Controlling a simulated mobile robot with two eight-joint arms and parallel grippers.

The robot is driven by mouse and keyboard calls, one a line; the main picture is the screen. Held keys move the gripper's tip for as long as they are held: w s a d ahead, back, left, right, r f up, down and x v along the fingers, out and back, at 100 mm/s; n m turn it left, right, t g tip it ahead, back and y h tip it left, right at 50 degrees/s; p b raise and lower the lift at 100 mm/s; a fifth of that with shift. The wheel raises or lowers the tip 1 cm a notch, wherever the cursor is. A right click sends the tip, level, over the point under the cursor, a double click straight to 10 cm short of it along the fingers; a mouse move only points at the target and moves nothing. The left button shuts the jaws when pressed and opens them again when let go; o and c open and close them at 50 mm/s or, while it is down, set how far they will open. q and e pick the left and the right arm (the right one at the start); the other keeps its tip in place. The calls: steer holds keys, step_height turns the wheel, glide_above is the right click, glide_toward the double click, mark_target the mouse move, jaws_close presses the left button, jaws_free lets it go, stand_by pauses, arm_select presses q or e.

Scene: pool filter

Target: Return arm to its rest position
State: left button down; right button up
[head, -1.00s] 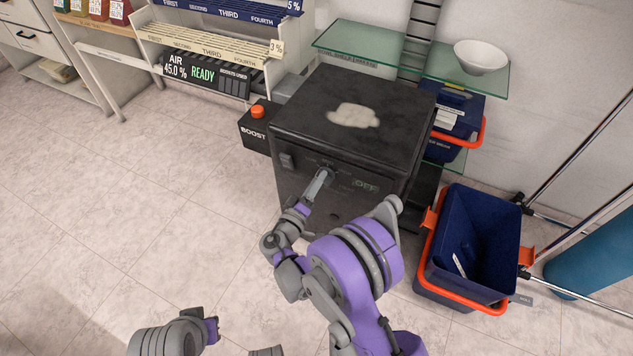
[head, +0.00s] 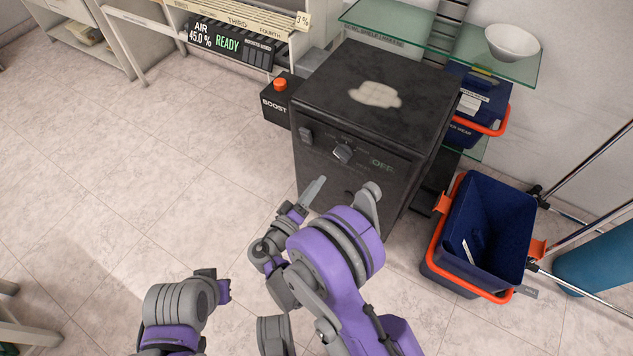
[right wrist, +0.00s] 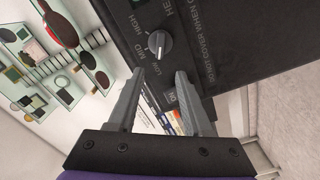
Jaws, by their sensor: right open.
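My right gripper (head: 316,190) is in front of the black heater box (head: 380,75), apart from its front panel. In the right wrist view the right gripper (right wrist: 157,85) has its two fingers spread, with nothing between them. The box's dial (head: 343,152) is uncovered, and the panel beside it reads OFF. The dial also shows just beyond the fingertips in the right wrist view (right wrist: 159,44). My left arm (head: 180,305) shows at the lower left, but I cannot make out its gripper's fingers.
A blue bin with an orange rim (head: 489,232) stands on the floor at right. A black BOOST box with an orange button (head: 280,84) adjoins the heater's left. A glass shelf (head: 440,45) holds a white bowl (head: 512,42). The floor at left is clear.

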stand_by(0.3)
steer(key=s+d+r+m+g+y, duration=0.15)
steer(key=s+d+g, duration=0.25)
steer(key=d, duration=0.4)
steer(key=s+d+r+m+g+y, duration=0.1)
steer(key=s+d+r+g+y, duration=0.2)
steer(key=d, duration=0.4)
steer(key=s+a+r+m+g+y, duration=0.1)
steer(key=s+m+g+y, duration=0.35)
steer(key=s, duration=1.35)
arm_select(q)
step_height(320, 180, up, 27)
steer(key=w+t+p, duration=0.1)
steer(key=p, duration=2.2)
steer(key=shift+f, duration=0.15)
arm_select(e)
step_height(320, 180, up, 27)
steer(key=n+t+y, duration=0.1)
steer(key=n+t, duration=0.1)
steer(key=shift+w+f+y, duration=0.15)
steer(key=shift+w+y, duration=0.15)
steer(key=shift+w, duration=0.15)
arm_select(q)
steer(key=shift+s, duration=0.1)
arm_select(e)
steer(key=shift+s, duration=0.1)
